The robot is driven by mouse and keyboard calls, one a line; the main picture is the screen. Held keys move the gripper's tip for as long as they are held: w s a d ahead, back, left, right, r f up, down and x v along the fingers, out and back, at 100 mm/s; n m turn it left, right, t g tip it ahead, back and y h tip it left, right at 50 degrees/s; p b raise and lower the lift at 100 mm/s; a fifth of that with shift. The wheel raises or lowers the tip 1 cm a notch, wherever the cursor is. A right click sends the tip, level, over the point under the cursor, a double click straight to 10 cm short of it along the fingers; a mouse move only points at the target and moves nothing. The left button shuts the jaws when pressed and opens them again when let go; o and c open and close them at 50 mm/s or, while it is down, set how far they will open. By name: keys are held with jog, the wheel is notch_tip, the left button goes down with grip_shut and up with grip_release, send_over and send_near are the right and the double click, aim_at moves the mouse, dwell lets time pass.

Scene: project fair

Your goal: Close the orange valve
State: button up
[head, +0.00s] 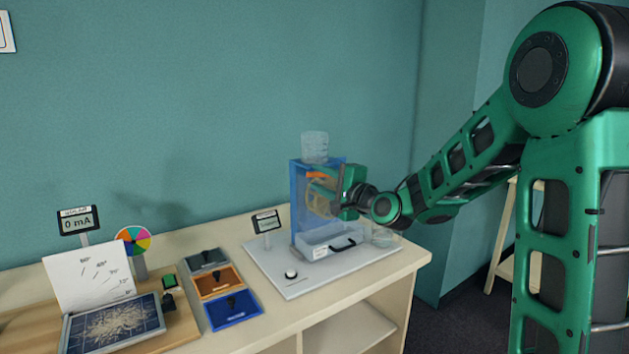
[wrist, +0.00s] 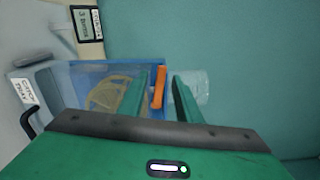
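The orange valve (head: 316,175) is a small bar on the blue, see-through tank (head: 296,200) at the back right of the table. In the wrist view the orange valve (wrist: 159,87) stands upright in the picture, between the two green fingers of my gripper (wrist: 163,73). A gap shows between the bar and the right finger; the left finger is close to it, and I cannot tell if they touch. My gripper (head: 323,183) is open at the tank's upper front in the head view and partly hides the tank.
A clear container (head: 314,146) stands on top of the tank. A drawer with a black handle (head: 343,244) is below, on a grey base (head: 310,284) with a knob. A small display (head: 266,221) stands left of the tank. Coloured switch boxes (head: 218,283) and a solar panel (head: 112,323) are farther left.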

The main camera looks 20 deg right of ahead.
jog(key=shift+x, duration=1)
